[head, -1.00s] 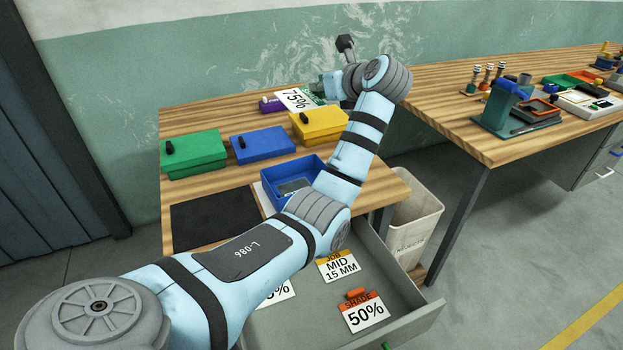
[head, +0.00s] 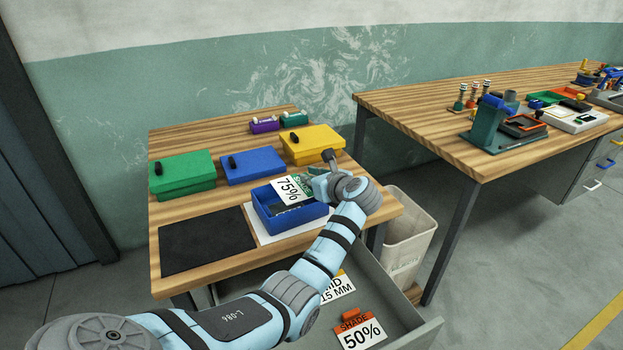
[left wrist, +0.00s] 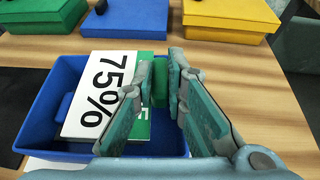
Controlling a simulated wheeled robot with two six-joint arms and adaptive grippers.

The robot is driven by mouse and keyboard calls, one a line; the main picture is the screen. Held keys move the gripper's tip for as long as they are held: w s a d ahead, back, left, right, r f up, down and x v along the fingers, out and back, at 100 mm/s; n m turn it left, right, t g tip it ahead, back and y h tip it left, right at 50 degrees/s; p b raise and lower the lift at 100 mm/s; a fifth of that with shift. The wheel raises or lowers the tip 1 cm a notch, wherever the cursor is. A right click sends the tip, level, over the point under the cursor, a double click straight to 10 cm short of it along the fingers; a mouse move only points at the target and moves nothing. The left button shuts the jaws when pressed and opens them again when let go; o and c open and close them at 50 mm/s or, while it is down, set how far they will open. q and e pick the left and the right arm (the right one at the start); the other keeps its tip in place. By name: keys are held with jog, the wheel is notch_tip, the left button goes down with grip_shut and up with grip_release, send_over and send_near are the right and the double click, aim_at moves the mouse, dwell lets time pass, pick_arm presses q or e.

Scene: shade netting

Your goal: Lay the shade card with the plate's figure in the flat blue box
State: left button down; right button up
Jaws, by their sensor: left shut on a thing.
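My left gripper (head: 314,182) is shut on the green tab of a white-and-green shade card (head: 288,189) marked 75%. The card hangs tilted over the open, shallow blue box (head: 297,230). In the left wrist view the fingers (left wrist: 160,80) grip the tab, the card (left wrist: 98,95) faces up, and the blue box (left wrist: 35,110) lies below and around it. I cannot tell whether the card touches the box. A dark item in the box is mostly hidden by the card. Another shade card (head: 360,333), marked 50%, lies in the open drawer. My right gripper is not in view.
Closed green (head: 182,175), blue (head: 252,166) and yellow (head: 313,144) boxes stand behind the open box. A dark mat (head: 206,242) lies to its left. Small purple (head: 264,125) and green (head: 294,118) items stand at the back.

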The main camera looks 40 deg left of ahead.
pick_arm(q)
jog(key=shift+f, duration=0.1)
jog(key=shift+f+b, duration=0.5)
jog(key=shift+b, duration=0.05)
jog(key=c, duration=1.6)
grip_release()
